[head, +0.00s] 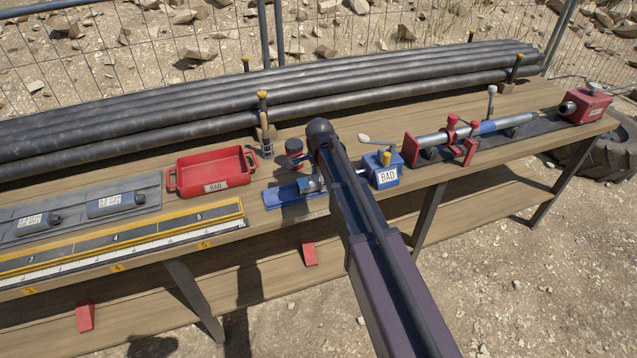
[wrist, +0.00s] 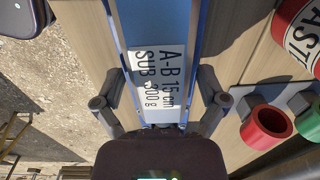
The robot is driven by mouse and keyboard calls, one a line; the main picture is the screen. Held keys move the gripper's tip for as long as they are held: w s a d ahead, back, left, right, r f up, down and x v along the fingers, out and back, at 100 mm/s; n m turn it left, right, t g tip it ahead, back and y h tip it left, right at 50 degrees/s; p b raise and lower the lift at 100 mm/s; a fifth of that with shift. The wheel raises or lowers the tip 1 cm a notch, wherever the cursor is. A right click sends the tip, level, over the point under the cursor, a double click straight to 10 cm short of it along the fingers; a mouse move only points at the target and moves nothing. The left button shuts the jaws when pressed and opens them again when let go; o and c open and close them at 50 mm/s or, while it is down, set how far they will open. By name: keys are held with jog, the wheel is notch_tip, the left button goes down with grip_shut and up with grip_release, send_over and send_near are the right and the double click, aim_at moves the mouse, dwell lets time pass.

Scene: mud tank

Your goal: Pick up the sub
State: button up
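A white label (wrist: 162,82) reading "A-B 15 cm SUB 300 g" lies in the middle of the wrist view, at a long blue-edged piece (wrist: 201,35). I cannot tell whether the label is on the sub itself or on its holder. My gripper (wrist: 160,105) is open, with one finger left and one right of this piece; no grip on it shows. In the head view a flat blue tray (head: 285,196) sits near the front edge of the bench, partly hidden by my arm. My fingers are mostly hidden there too.
A red can (wrist: 302,35), a red ring (wrist: 264,125) and a green ring (wrist: 308,125) stand close on the wrist view's right. On the bench (head: 350,128), a red tray (head: 212,171) is left and a blue box (head: 384,170) right. Dark pipes (head: 180,112) run behind.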

aim_at(318, 178)
jog(key=c, duration=0.8)
jog(key=shift+r, duration=0.15)
notch_tip(318, 178, up, 4)
jog(key=p, duration=0.4)
jog(key=s+d, duration=0.1)
jog(key=s, duration=0.4)
jog(key=s+d, duration=0.2)
jog(key=s, duration=0.3)
jog(key=s+d+p, duration=0.1)
jog(key=s, duration=0.4)
jog(key=shift+s+d+r, duration=0.2)
jog(key=shift+d+r, duration=0.05)
jog(key=shift+r, duration=0.1)
